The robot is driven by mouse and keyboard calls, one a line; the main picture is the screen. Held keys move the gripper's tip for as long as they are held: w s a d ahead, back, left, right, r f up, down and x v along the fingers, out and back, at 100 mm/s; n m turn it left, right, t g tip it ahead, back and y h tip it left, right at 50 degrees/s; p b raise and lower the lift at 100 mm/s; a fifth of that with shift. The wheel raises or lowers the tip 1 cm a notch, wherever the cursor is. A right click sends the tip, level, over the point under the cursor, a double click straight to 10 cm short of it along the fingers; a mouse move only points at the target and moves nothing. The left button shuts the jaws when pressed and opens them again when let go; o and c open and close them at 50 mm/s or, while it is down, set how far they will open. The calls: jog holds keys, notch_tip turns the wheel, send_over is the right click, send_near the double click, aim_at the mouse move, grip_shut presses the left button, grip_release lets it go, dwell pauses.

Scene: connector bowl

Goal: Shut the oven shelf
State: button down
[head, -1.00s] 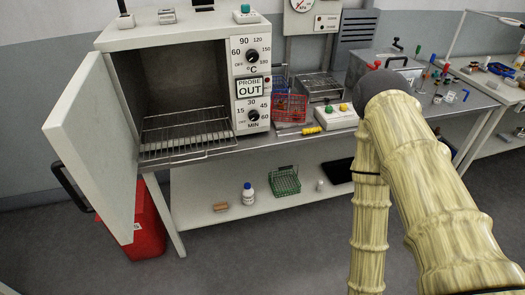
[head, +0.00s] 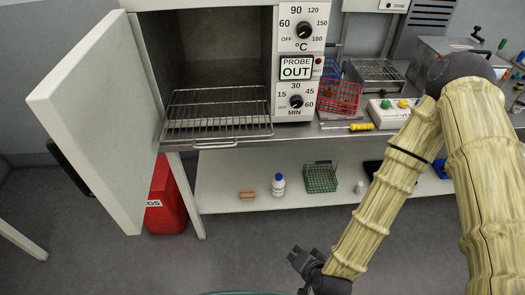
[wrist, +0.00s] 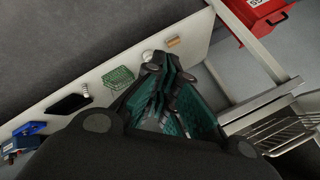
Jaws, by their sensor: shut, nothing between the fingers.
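The oven (head: 298,145) stands on the bench with its white door (head: 105,120) swung wide open to the left. Its wire shelf (head: 217,112) is pulled partly out, with its front edge and handle loop (head: 228,143) sticking out past the oven's front. The shelf also shows at the lower right in the wrist view (wrist: 285,132). My gripper (head: 296,256) is low in front of the bench, below and to the right of the shelf, apart from it. In the wrist view my gripper's fingers (wrist: 158,72) are together and empty.
The open door stands left of the shelf. A lower shelf (head: 225,190) holds a bottle (head: 279,184) and a green wire basket (head: 320,177). A red rack (head: 339,96) is right of the oven. Floor in front is clear.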

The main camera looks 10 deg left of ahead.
jog(key=w+a+r+m+t+y+b, duration=0.1)
jog(key=w+a+r+m+t+b, duration=0.25)
jog(key=w+a+r, duration=0.3)
jog(key=m+t+b, duration=0.3)
jog(key=m+t, duration=0.4)
send_near(261, 137)
jog(key=p+x, duration=0.3)
jog(key=x, duration=0.4)
jog(key=shift+w, duration=0.1)
